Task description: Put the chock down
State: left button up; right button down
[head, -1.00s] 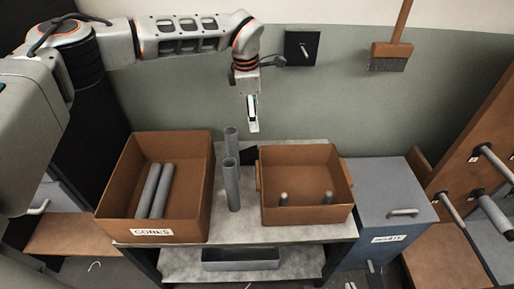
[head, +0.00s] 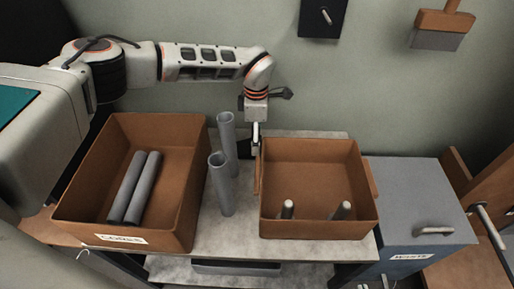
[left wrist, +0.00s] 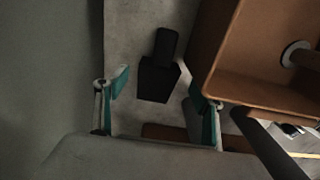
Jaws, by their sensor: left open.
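A black wedge-shaped block with a narrower stem, which looks like the chock (left wrist: 158,75), appears on the grey tabletop in the left wrist view. My left gripper (left wrist: 158,98) is open, one teal-padded finger on each side of the line to the block, and neither finger visibly touches it. In the head view my left gripper (head: 256,142) points down at the back of the table, beside the back left corner of the smaller brown box. I cannot make out the block in the head view. My right gripper is not in view.
The smaller brown box (head: 318,148) holds two short pegs. Two grey tubes (head: 222,185) stand upright left of it. The larger labelled brown box (head: 190,200) holds two lying tubes (head: 135,187). A blue-grey cabinet (head: 415,200) stands right. Bare tabletop (head: 225,235) shows in front.

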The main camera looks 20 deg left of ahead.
aim_at(244, 147)
pick_arm(q)
notch_tip(244, 147, down, 4)
jog(key=shift+w+a+f+b, duration=0.1)
jog(key=shift+w+f+b, duration=0.1)
jog(key=shift+b, duration=0.25)
jog(key=shift+r, duration=0.15)
jog(key=c, duration=1.6)
jog(key=shift+r, duration=0.1)
